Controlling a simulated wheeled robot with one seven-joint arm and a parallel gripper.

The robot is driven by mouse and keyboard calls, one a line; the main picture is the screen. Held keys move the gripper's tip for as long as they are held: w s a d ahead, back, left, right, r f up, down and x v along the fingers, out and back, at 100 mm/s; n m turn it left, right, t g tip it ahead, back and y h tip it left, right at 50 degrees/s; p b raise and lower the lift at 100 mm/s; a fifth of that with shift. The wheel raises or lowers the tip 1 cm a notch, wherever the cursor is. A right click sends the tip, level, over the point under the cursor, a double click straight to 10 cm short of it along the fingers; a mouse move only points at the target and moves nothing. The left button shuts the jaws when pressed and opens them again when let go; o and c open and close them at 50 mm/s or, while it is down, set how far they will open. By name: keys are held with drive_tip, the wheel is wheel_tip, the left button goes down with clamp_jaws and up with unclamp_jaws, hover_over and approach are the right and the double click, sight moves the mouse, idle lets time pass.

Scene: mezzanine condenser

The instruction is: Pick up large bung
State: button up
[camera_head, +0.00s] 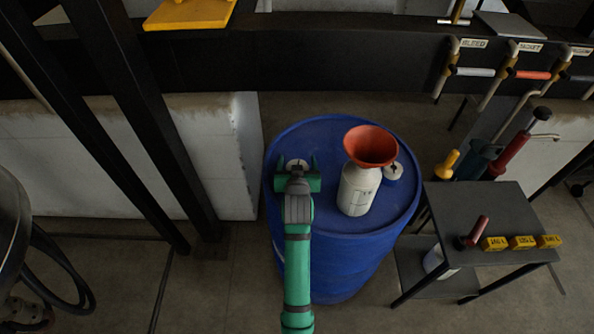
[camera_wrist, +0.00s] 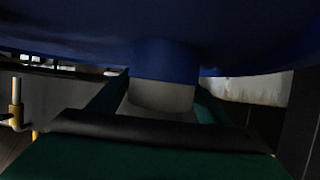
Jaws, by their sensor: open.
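A blue drum (camera_head: 338,133) stands upright in the middle of the head view. A pale grey bung (camera_head: 297,162), seemingly the large one, sits at the left of its top. My green gripper (camera_head: 298,168) is open, with one finger on each side of this bung. In the wrist view the grey bung (camera_wrist: 160,96) shows between the fingers (camera_wrist: 163,108), against the blue drum (camera_wrist: 165,58); whether they touch it I cannot tell. A second round pale bung (camera_head: 393,171) sits at the right of the drum top, partly behind the funnel.
A white bottle (camera_head: 357,190) with a red-orange funnel (camera_head: 371,146) stands on the drum, right of my gripper. A dark stand (camera_head: 478,200) with tools and yellow blocks (camera_head: 522,243) is at right. A black beam (camera_head: 330,62) crosses behind; dark posts (camera_head: 130,110) stand left.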

drive_tip(key=c, duration=1.2)
drive_tip(key=shift+o, duration=0.2)
drive_tip(key=shift+r, duration=0.1)
